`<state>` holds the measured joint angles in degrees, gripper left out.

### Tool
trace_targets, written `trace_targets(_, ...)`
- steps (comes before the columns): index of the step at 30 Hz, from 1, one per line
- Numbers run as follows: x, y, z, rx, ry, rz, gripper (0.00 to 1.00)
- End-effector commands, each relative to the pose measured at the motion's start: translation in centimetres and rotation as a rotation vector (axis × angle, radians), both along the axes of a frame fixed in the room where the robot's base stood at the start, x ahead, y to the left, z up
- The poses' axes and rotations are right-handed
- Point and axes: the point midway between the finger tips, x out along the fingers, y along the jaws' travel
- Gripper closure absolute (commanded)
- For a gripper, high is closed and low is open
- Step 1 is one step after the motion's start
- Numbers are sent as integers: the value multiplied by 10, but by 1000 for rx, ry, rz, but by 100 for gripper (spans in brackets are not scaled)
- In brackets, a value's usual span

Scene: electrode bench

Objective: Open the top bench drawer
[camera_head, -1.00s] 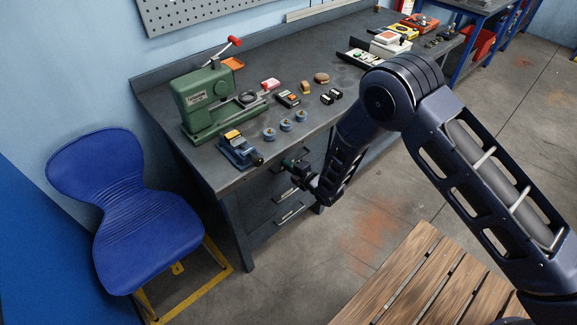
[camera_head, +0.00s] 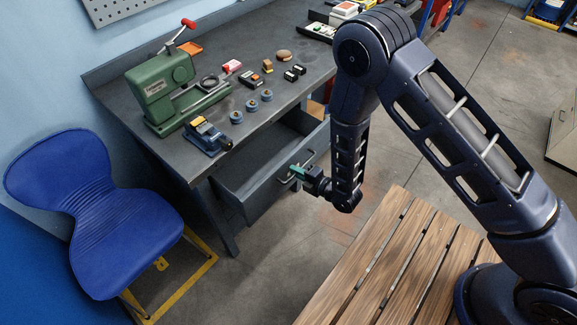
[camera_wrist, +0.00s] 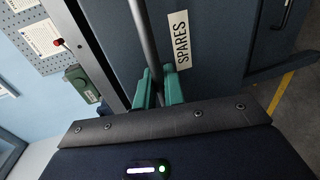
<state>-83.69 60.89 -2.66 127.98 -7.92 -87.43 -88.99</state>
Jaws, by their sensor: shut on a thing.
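The top bench drawer (camera_head: 262,188) stands pulled out from under the dark grey bench top, and its inside shows from above in the head view. My gripper (camera_head: 299,171) is at the drawer's front, shut on the bar handle (camera_head: 309,158). In the wrist view the green fingertips (camera_wrist: 158,86) close around the grey handle bar (camera_wrist: 143,35). The drawer front (camera_wrist: 205,50) there carries a white label reading SPARES (camera_wrist: 179,40). The lower drawers are mostly hidden behind the open one.
On the bench top (camera_head: 240,130) stand a green press (camera_head: 165,92), a small blue vise (camera_head: 207,135) and several small parts. A blue chair (camera_head: 115,215) stands left of the bench. A wooden slatted platform (camera_head: 375,260) lies in front. Bare floor separates it from the drawer.

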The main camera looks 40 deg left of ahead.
Motion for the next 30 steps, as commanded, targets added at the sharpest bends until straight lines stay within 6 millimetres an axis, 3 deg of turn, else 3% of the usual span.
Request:
trace_targets(15, 1, -8, -1, -1, 0, -1, 100)
trace_targets(16, 1, -8, -1, -1, 0, -1, 85)
trace_targets(26, 0, -8, 1, 0, 0, 0, 85)
trace_targets(30, 0, -7, 11, 1, 0, 0, 85)
